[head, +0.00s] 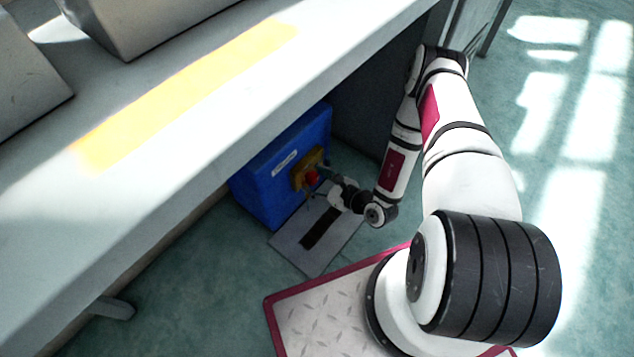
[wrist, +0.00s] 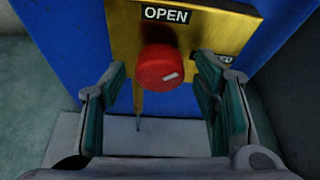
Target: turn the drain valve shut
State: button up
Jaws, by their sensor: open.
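The drain valve has a round red knob (wrist: 160,68) with a white mark at its lower right, on a brass plate (wrist: 224,27). The plate reads OPEN at the top; a second label at the right is partly hidden by a finger and ends in "ED". In the head view the red knob (head: 312,177) sits on the front of a blue tank (head: 262,190) under the bench. My gripper (wrist: 160,105) is open, its two fingers on either side of the knob in the picture. I cannot tell whether they touch it. In the head view my gripper (head: 326,178) is small and close to the plate.
The bench (head: 200,130) overhangs the blue tank. A grey plate with a dark strip (head: 322,228) lies on the floor below the valve. A thin brass spout (wrist: 138,100) hangs below the knob. Open floor lies to the right.

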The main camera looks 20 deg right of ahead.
jog(key=c, duration=1.1)
jog(key=shift+c, duration=0.2)
jog(key=shift+w+m+g+y+p, duration=0.1)
jog(key=shift+m+g+y+p, duration=0.4)
jog(key=shift+m, duration=0.7)
jog(key=shift+m+g+y+b, duration=0.4)
jog(key=shift+m+y, duration=0.8)
jog(key=shift+m, duration=0.4)
jog(key=o, duration=1.1)
